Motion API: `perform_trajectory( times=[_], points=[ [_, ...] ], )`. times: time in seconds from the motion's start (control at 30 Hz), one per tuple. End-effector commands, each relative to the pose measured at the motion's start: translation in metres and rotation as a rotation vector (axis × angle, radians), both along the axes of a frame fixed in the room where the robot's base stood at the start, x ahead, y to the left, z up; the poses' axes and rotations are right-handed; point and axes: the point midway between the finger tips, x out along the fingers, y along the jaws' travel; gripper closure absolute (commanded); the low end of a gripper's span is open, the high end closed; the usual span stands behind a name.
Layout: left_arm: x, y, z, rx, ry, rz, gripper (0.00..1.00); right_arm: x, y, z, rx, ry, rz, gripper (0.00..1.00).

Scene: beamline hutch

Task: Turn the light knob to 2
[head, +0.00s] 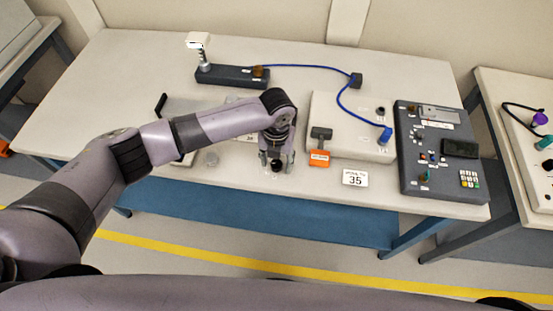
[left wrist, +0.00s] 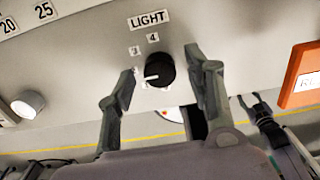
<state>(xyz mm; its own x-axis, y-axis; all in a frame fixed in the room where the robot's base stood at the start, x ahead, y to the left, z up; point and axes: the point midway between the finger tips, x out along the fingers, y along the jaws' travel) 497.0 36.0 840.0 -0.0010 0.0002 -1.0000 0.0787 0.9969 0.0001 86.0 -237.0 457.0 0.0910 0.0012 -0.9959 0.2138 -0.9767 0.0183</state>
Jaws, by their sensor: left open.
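The light knob (left wrist: 160,70) is a round black knob on a pale panel front, under a "LIGHT" label (left wrist: 148,18). Its white pointer points left in the left wrist view. A "3" mark (left wrist: 135,50) and a "4" mark (left wrist: 153,38) show at its upper left and top. Any mark farther round to the left is hidden behind a finger. My left gripper (left wrist: 165,76) is open, with one finger on each side of the knob and a gap to the right finger. In the head view my left gripper (head: 276,158) is over the dark knob (head: 277,166) at the table's front edge.
An orange block (head: 319,158) and a "35" card (head: 355,178) are to the right of the knob. A dark keypad console (head: 440,150) is farther right. A blue cable (head: 310,67) runs across the back. A white round knob (left wrist: 28,103) is at the left wrist view's left.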

Motion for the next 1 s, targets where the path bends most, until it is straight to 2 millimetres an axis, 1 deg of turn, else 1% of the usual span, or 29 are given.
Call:
perform_trajectory(
  times=[0.07,0.17,0.4,0.5,0.6,0.77,1.0],
  points=[
    [0.001,0.0,0.006,-0.001,-0.002,0.0,0.52,0.0,0.0,0.0,0.0,0.0,0.0,0.6],
    [0.001,0.0,0.021,-0.002,-0.003,0.001,0.52,0.0,0.001,0.0,0.001,-0.001,0.0,0.6],
    [0.002,0.0,0.073,-0.002,-0.005,0.0,0.52,0.0,0.002,0.0,0.002,-0.001,-0.001,0.6],
    [0.001,0.0,0.092,-0.001,-0.005,-0.001,0.52,0.0,0.002,0.0,0.002,-0.001,-0.001,0.6],
    [0.001,0.0,0.106,-0.002,-0.003,0.001,0.52,0.0,0.002,0.0,0.002,-0.001,-0.001,0.6],
    [0.001,0.0,0.117,0.0,-0.002,0.0,0.52,0.0,0.002,0.0,0.002,-0.001,-0.001,0.6],
    [0.001,0.0,0.119,-0.001,-0.001,0.0,0.52,0.0,0.002,0.0,0.002,-0.001,-0.001,0.6]
  ],
)
